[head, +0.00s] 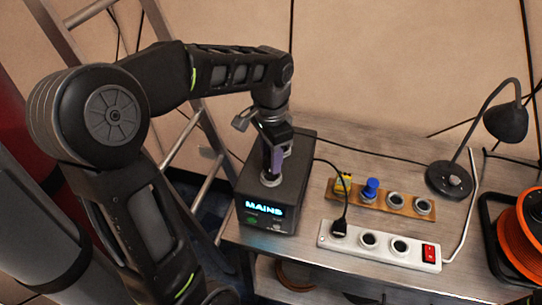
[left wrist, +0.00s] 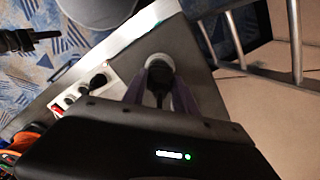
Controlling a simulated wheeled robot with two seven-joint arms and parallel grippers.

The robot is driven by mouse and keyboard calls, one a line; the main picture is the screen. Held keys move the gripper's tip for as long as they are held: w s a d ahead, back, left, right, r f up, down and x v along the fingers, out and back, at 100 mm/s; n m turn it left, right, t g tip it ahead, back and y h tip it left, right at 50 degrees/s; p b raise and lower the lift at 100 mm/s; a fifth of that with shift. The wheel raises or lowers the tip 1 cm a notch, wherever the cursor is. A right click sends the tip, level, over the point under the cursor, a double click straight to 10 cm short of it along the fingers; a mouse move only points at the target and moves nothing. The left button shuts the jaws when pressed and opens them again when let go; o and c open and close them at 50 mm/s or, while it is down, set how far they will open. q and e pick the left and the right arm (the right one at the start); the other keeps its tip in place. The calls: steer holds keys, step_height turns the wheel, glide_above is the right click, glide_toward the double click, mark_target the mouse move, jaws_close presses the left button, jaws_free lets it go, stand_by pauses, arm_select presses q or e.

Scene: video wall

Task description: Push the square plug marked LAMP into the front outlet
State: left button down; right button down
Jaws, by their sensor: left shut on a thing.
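My left gripper (head: 272,165) points down over the top of the black box marked MAINS (head: 285,203). It is shut on a dark plug-like piece (left wrist: 158,88), between purple fingers in the left wrist view. The piece is at a pale round socket (left wrist: 160,62) on the box top; I cannot tell how deep it sits. No LAMP marking is readable on it. A white power strip (head: 385,256) has a black plug (head: 339,229) at its left end and two open round outlets. My right gripper is not in view.
A wooden rack (head: 383,207) behind the strip carries a yellow square piece (head: 343,184), a blue round piece (head: 370,189) and two empty rings. A desk lamp (head: 449,180) and an orange cable reel (head: 523,240) stand at right. A ladder (head: 195,150) is at left.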

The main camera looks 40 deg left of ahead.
arm_select(q)
steer(key=shift+f+b, duration=0.85)
steer(key=shift+f, duration=0.3)
stand_by(0.8)
steer(key=c, duration=0.9)
jaws_free()
steer(key=shift+o, duration=0.3)
steer(key=o, duration=0.4)
steer(key=shift+c, duration=0.2)
steer(key=shift+r, duration=0.15)
steer(key=shift+r+p, duration=2.5)
steer(key=shift+r, duration=0.45)
